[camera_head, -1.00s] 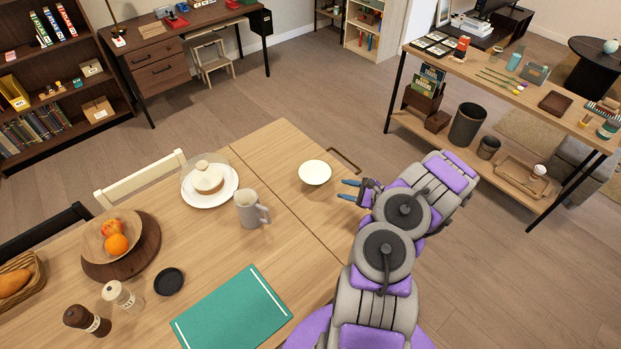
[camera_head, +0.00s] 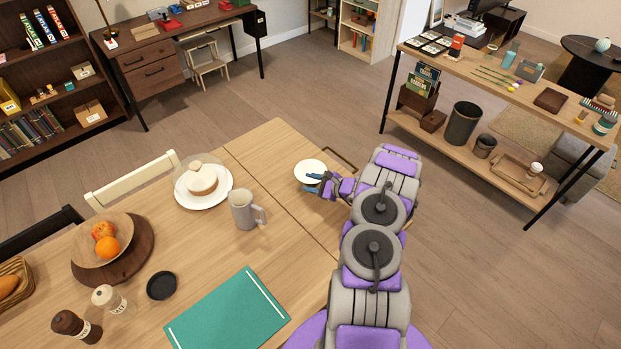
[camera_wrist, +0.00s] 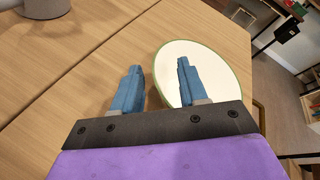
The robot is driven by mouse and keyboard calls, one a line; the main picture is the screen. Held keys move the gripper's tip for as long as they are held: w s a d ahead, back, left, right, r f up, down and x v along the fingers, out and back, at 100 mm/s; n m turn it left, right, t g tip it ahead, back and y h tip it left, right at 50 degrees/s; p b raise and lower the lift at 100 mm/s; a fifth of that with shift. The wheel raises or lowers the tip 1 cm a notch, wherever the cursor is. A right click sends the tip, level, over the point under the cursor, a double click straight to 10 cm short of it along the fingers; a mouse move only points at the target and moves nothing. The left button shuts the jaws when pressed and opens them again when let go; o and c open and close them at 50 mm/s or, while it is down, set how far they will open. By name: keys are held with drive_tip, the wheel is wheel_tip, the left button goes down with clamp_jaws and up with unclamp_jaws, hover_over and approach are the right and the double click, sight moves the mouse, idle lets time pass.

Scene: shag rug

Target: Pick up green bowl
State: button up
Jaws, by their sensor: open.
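The green bowl (camera_head: 307,168) sits on the wooden table near its far right edge. It looks round and cream-white inside; the wrist view shows it (camera_wrist: 219,78) with a thin green rim. My gripper (camera_head: 313,183) is at the bowl's near right side in the head view and overlaps part of it. In the wrist view my gripper (camera_wrist: 160,68) is open with two blue fingers. The right finger lies over the bowl's inside and the left finger lies outside its left rim, over bare table. Whether either finger touches the bowl cannot be told.
A grey mug (camera_head: 243,210) stands left of the bowl, with a domed cake plate (camera_head: 203,190) beyond it. A green folder (camera_head: 228,314) lies nearer. A fruit bowl on a board (camera_head: 113,262) is at the left. The table around the bowl is mostly bare.

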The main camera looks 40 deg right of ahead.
drive_tip(key=shift+x, duration=1.25)
drive_tip(key=shift+d, duration=0.1)
drive_tip(key=shift+c, duration=0.3)
clamp_jaws()
